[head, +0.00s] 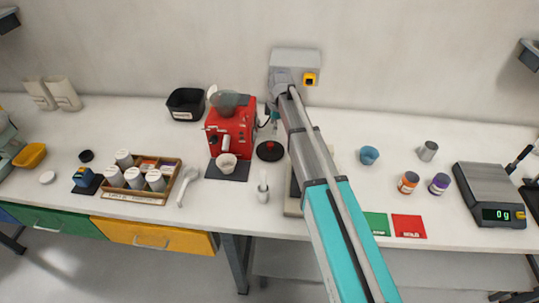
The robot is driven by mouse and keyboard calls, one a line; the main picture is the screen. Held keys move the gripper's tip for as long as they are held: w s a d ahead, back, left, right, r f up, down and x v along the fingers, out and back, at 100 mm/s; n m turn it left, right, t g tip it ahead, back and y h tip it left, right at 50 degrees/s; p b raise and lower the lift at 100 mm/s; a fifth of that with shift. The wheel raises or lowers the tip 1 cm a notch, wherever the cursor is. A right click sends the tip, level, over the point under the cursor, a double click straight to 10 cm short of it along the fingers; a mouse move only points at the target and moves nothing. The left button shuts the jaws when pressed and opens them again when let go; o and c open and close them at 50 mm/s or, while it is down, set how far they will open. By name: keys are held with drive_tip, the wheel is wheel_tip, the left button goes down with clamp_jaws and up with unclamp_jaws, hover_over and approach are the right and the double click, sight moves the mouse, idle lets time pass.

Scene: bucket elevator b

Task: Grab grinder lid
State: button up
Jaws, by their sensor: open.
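The red grinder (231,131) stands near the back of the white bench, with a grey hopper (226,103) on top. A dark round disc with a reddish middle (269,151) lies flat on the bench just right of it and looks like the grinder lid. My gripper (274,118) is at the far end of my arm, just right of the grinder and behind the disc as seen here, apparently above the bench. It is open. Its fingers are small and partly hard to make out, and no object shows between them.
A white cup (227,162) sits at the grinder's front on a dark mat. A mortar with pestle (263,192) stands in front of the disc. A black bin (187,104) is left of the grinder.

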sight(270, 144)
drive_tip(key=shift+a+f+b, duration=0.15)
drive_tip(key=shift+f+b, duration=0.95)
drive_tip(key=shift+f, duration=0.15)
drive_tip(key=shift+a+f+b, duration=0.15)
drive_tip(key=shift+f+b, duration=0.9)
drive_tip(key=shift+f, duration=0.2)
drive_tip(key=shift+a+f+b, duration=0.15)
drive_tip(key=shift+f+b, duration=1.15)
drive_tip(key=shift+a+f+b, duration=0.15)
drive_tip(key=shift+f+b, duration=1.1)
drive_tip(key=shift+b, duration=0.05)
clamp_jaws()
